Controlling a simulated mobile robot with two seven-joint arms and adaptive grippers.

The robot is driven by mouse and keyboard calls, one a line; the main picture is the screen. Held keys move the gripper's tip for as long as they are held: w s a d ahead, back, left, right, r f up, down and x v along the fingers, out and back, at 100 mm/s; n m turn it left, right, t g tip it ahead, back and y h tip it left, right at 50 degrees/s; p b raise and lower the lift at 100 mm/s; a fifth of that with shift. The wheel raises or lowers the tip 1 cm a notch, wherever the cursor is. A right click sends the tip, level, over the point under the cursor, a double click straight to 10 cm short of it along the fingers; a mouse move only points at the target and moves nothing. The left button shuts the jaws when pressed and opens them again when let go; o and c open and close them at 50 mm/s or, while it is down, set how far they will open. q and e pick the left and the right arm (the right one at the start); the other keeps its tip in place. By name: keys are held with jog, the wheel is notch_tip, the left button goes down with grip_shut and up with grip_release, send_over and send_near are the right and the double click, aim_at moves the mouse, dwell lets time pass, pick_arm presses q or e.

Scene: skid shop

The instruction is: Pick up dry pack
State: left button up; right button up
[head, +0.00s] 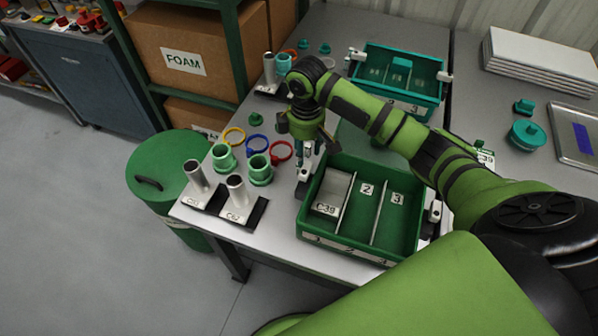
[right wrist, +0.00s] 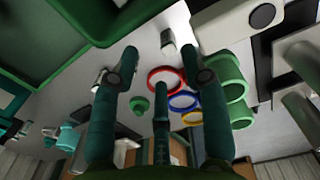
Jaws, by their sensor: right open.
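I cannot tell for certain which thing is the dry pack. In the head view, a pale fitting (head: 304,174) stands beside the left wall of the green divided tray (head: 372,256). My right gripper (head: 306,152) points down just behind that tray's left rear corner. In the right wrist view its fingers (right wrist: 161,58) are spread with nothing between their tips. My left gripper is not in view.
Red (head: 281,151), blue (head: 257,144) and yellow (head: 234,136) rings, green spools (head: 260,170) and metal posts (head: 238,190) stand left of the gripper. A teal tray (head: 432,105) is farther back. A green shelf with a FOAM box (head: 190,55) borders the table's left.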

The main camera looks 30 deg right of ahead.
jog(key=shift+a+f, duration=0.25)
jog(key=shift+f, duration=1)
jog(key=f, duration=0.3)
jog(key=shift+w+a+f+p, duration=0.2)
jog(key=shift+a+f+p, duration=0.15)
jog(key=shift+a+p, duration=0.05)
jog(key=shift+f, duration=0.4)
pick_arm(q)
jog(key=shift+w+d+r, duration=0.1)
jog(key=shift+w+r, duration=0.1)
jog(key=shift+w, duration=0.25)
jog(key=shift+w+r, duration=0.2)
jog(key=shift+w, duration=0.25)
pick_arm(e)
jog(key=c, duration=0.9)
